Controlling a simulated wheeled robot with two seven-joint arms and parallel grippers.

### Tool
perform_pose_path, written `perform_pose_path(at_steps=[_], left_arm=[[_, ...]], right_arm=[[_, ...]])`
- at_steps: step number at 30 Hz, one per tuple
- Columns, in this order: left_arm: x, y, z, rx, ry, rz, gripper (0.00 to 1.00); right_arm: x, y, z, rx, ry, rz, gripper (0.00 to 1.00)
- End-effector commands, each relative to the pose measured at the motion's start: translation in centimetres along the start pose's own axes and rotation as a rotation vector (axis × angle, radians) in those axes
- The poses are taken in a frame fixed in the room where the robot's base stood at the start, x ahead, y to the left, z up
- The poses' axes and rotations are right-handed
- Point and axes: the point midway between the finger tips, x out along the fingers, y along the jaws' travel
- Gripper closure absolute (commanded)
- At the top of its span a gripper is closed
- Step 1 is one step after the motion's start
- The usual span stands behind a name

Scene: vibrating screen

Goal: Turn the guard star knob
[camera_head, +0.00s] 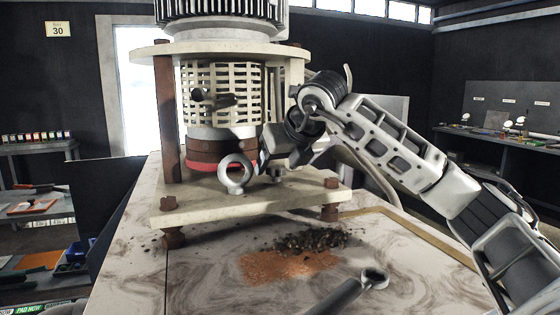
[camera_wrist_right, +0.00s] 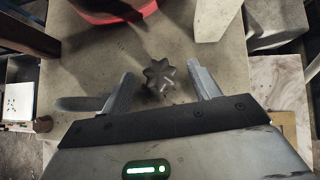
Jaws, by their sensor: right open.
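A dark grey star-shaped knob (camera_wrist_right: 160,75) shows in the right wrist view, over the pale base plate (camera_wrist_right: 212,62). My right gripper (camera_wrist_right: 161,84) is open, with one finger on each side of the knob and a visible gap to each. In the head view my right gripper (camera_head: 268,152) reaches in from the right, low at the front of the machine; the knob is mostly hidden there. The slatted cream guard (camera_head: 240,80) stands above, with a dark handle-like fitting (camera_head: 213,98) on its front. My left gripper is not in view.
A grey eye bolt (camera_head: 236,186) stands on the plate just left of my right gripper. Rusty posts (camera_head: 167,118) hold up the top plate. Gravel (camera_head: 310,240), orange grit (camera_head: 285,266) and a ring-ended grey tool (camera_head: 352,290) lie on the marbled table.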

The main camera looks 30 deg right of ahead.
Motion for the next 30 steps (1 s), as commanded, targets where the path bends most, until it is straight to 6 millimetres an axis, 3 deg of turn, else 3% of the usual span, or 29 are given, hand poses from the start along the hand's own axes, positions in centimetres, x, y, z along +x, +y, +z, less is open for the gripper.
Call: perform_pose_path(at_steps=[4,5,9,20,30], left_arm=[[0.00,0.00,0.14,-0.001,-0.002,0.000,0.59],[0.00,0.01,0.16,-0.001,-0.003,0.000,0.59],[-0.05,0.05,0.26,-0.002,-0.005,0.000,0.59],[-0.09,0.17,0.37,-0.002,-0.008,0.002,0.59],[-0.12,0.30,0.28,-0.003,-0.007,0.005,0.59]], right_arm=[[0.01,0.02,-0.02,0.000,0.000,0.000,0.38],[0.00,0.02,-0.01,0.000,0.000,0.000,0.44],[-0.02,0.02,-0.01,0.000,0.000,0.000,0.83],[-0.07,-0.10,0.01,-0.023,0.001,0.025,0.83],[0.02,-0.51,0.08,-0.173,0.001,0.179,0.83]])
